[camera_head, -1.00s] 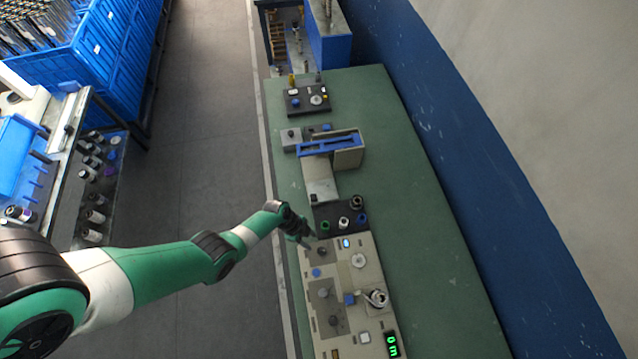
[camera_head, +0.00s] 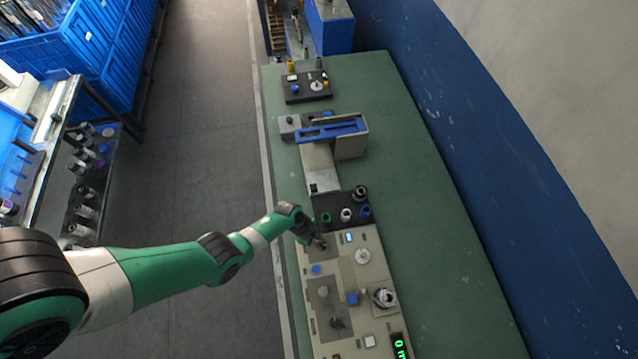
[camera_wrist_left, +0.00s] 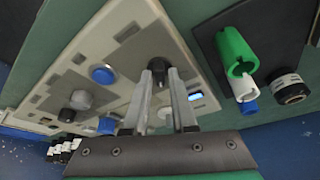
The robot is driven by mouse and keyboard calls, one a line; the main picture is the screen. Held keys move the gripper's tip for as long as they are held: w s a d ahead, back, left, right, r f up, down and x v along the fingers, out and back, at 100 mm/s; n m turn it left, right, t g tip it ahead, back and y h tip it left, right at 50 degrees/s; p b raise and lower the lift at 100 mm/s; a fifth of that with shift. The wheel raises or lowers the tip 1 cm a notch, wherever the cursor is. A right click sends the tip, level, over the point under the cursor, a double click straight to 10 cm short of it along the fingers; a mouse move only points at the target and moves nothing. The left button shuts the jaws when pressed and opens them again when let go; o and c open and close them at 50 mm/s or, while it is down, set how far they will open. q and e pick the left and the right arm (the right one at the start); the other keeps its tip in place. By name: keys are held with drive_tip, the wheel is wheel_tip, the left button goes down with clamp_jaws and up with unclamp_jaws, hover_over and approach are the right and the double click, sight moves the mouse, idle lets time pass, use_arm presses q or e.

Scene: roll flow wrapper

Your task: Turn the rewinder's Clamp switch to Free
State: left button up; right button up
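The beige control panel (camera_head: 345,275) stands on the green bench; its labels are too small to read, so I cannot tell which switch is Clamp. My left gripper (camera_head: 318,243) is at the panel's upper left corner, where it hides the dark switch knob under it. In the left wrist view that black knob (camera_wrist_left: 158,64) shows between and just beyond the fingertips of my left gripper (camera_wrist_left: 161,72). The two fingers stand apart with a gap between them; I cannot tell whether they touch the knob. My right gripper is not in view.
A blue button (camera_head: 316,269) and more dark knobs (camera_head: 323,291) lie along the panel's left side. A lit display (camera_head: 348,237) is near the gripper. A black block (camera_head: 337,203) with green, white and blue cylinders stands just behind. The bench's right side (camera_head: 430,230) is clear.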

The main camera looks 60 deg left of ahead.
use_arm(q)
clamp_jaws()
drive_tip(key=n+y, duration=0.1)
drive_tip(key=n, duration=0.1)
drive_tip(key=n+t+p, duration=0.1)
drive_tip(key=n, duration=0.2)
drive_tip(key=shift+s+d+y, duration=0.2)
drive_tip(key=shift+y, duration=0.2)
drive_tip(key=n, duration=0.2)
drive_tip(key=n+y+p, duration=0.1)
drive_tip(key=shift+d+n+t, duration=0.2)
drive_tip(key=shift+n+t, duration=0.2)
drive_tip(key=shift+n+y, duration=0.7)
drive_tip(key=shift+n, duration=0.8)
drive_tip(key=shift+o, duration=2.2)
unclamp_jaws()
